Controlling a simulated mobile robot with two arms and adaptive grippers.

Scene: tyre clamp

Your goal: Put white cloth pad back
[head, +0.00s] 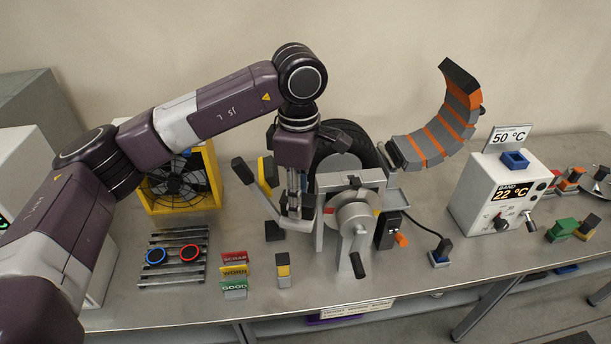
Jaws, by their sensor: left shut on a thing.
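My left gripper (295,208) points down just left of the crank clamp (355,212), over its light grey side bracket (272,206). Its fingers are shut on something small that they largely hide. I cannot make out a white cloth pad clearly; whether the held thing is the pad cannot be told from this view. The black tyre (372,158) stands behind the clamp, partly covered by my left wrist. My right gripper is not in view.
A yellow-framed fan (208,165) stands behind my left arm. A slatted rack (176,270) holds blue and red rings. Label blocks (234,271) stand in front. An orange-grey segmented band (440,132) rises right of the clamp, near a white heater box (480,190).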

